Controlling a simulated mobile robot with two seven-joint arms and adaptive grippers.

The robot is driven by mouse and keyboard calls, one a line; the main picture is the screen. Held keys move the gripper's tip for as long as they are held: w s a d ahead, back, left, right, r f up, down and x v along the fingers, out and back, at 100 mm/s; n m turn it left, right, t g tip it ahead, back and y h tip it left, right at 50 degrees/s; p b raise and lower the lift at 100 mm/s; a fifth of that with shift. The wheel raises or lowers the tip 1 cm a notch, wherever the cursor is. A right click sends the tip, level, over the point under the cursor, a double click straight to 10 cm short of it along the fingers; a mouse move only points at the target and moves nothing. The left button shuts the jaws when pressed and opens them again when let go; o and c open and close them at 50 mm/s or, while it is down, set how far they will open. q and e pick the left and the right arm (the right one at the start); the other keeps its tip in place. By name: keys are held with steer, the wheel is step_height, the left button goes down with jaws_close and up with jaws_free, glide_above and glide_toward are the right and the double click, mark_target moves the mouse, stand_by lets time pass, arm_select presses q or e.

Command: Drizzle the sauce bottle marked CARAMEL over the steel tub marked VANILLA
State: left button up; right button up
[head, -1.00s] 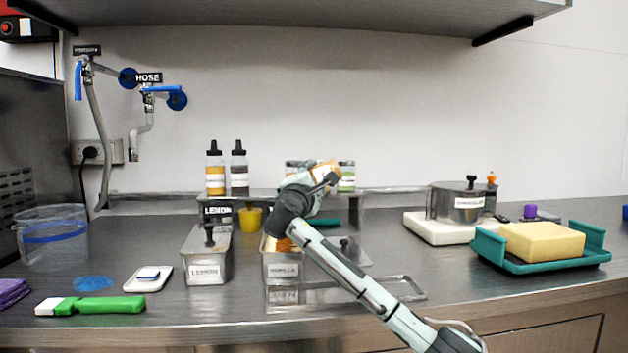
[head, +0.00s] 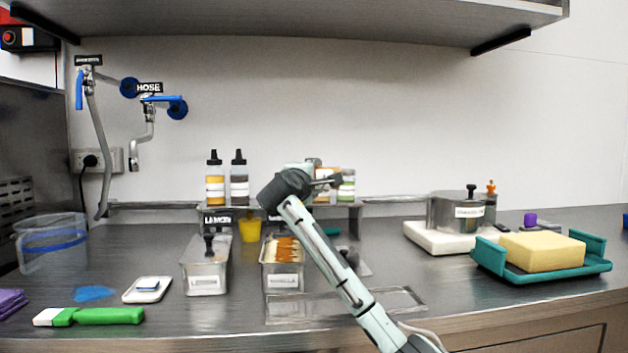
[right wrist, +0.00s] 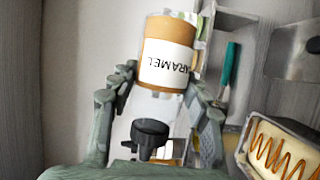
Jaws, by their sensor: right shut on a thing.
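The steel tub marked VANILLA (head: 283,282) stands on the counter with its lid off. Orange-brown caramel zigzags lie across its pale contents, and its corner also shows in the right wrist view (right wrist: 246,158). My right gripper (head: 330,182) is behind and to the right of the tub, at the rear shelf. It is shut on the CARAMEL sauce bottle (right wrist: 166,55), its fingers on both sides. The bottle (head: 325,190) looks upright in the head view, partly hidden by the gripper; I cannot tell whether it touches the shelf. My left gripper is not in view.
A lidded steel tub (head: 207,275) stands left of the vanilla tub. Two sauce bottles (head: 215,185) and a green-banded jar (head: 347,187) stand on the rear shelf. A yellow cup (head: 250,228) is behind the tubs.

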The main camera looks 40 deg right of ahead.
steer(key=shift+r+m+y, duration=0.8)
steer(key=shift+r+m, duration=0.75)
steer(key=shift+m, duration=0.35)
steer(key=shift+r+g, duration=0.1)
steer(key=shift+g, duration=0.2)
step_height(320, 180, up, 2)
steer(key=m+y, duration=0.2)
steer(key=m, duration=0.1)
steer(key=shift+r, duration=0.1)
steer(key=m, duration=0.1)
steer(key=r+m+y, duration=0.1)
steer(key=shift+m+t+y, duration=0.3)
steer(key=shift+m+t, duration=0.1)
steer(key=m+y, duration=0.1)
steer(key=r+m+t+y, duration=0.1)
steer(key=m, duration=0.1)
